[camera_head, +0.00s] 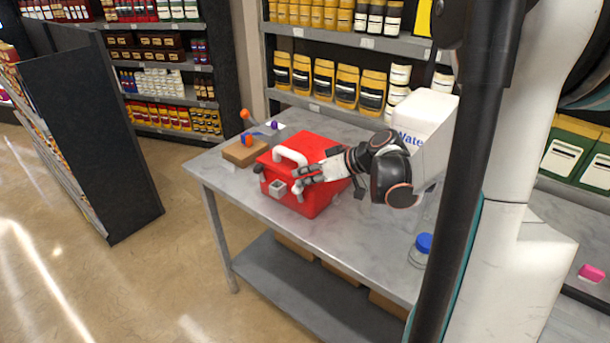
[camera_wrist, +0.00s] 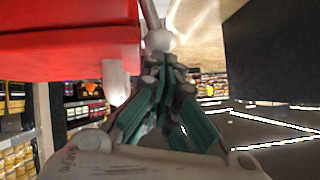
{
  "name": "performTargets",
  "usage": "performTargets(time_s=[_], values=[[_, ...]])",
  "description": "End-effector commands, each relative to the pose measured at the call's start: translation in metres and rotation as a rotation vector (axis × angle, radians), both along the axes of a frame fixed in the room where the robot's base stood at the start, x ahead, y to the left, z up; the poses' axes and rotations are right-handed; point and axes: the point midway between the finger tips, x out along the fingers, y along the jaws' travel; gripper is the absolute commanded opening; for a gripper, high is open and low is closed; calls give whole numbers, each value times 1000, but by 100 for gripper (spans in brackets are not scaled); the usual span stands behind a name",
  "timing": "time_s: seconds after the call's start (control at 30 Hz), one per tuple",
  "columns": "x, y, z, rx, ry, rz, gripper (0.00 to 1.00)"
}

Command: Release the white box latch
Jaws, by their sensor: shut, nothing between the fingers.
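A red box (camera_head: 318,205) with a white handle (camera_head: 291,155) stands on the grey table. A small pale grey latch-like part (camera_head: 277,188) sits on its front left face. My gripper (camera_head: 300,183) reaches in from the right, close in front of that face and just right of the latch. In the wrist view the gripper (camera_wrist: 167,62) is shut and empty. The red box (camera_wrist: 75,45) fills the upper left there, and a pale part (camera_wrist: 116,82) hangs below its edge. I cannot tell whether the fingers touch the latch.
A white container with blue lettering (camera_head: 430,112) stands behind my arm. A cardboard-coloured block (camera_head: 240,154) with orange and purple pieces lies at the table's back left. A blue-lidded jar (camera_head: 422,250) is at the front right. The table's front middle is clear.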

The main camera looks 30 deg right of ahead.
Motion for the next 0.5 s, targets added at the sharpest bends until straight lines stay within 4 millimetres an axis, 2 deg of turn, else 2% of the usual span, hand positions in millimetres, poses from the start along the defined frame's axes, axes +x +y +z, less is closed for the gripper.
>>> performTargets(time_s=[0.5], values=[[-7,20,-3,-169,-62,2,0]])
